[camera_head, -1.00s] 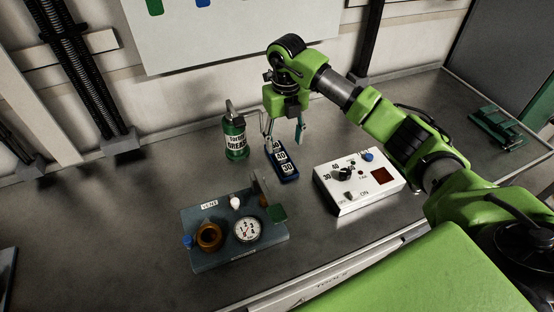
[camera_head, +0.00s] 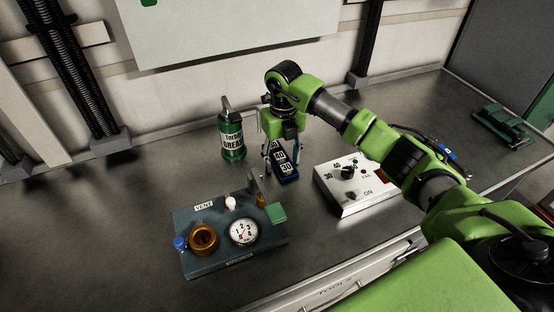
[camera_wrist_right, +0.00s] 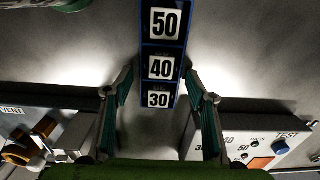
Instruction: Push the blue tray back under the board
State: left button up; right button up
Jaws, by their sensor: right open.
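The narrow blue tray (camera_head: 291,180) lies on the grey bench and carries white plates marked 50, 40 and 30. In the right wrist view the tray (camera_wrist_right: 142,75) runs from the top edge down to its 30 end. My right gripper (camera_head: 281,150) is over the tray with its fingers apart. In the wrist view the open fingers (camera_wrist_right: 160,88) flank the tray's 30 end, with a gap on each side. The head view does not show clearly whether they touch it. The white board (camera_head: 235,30) hangs on the wall behind. My left gripper is not in view.
A green grease bottle (camera_head: 232,138) stands left of the gripper. A dark vent box (camera_head: 215,258) with a gauge sits at front left. A white test box (camera_head: 350,205) stands close on the right, partly behind my arm. Bare bench (camera_head: 110,210) lies at left.

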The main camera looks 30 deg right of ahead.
aim_at(286, 145)
jog(key=c, duration=0.5)
jog(key=shift+w, duration=0.1)
jog(key=shift+c, duration=0.2)
jog(key=shift+w+d+b, duration=0.9)
jog(key=shift+w, duration=0.35)
jog(key=shift+w+d+b, duration=0.85)
jog(key=shift+w+d, duration=0.05)
jog(key=shift+w, duration=0.3)
jog(key=shift+w, duration=0.1)
jog(key=shift+w+d+f+b, duration=0.1)
jog(key=shift+w+d+b, duration=0.7)
jog(key=shift+w, duration=0.25)
jog(key=shift+w+d+b, duration=0.45)
jog(key=shift+w+b, duration=0.1)
jog(key=shift+w, duration=0.1)
jog(key=shift+w+d+b, duration=0.45)
jog(key=shift+w+b, duration=0.1)
jog(key=shift+w, duration=0.1)
jog(key=o, duration=0.5)
jog(key=shift+o, duration=0.2)
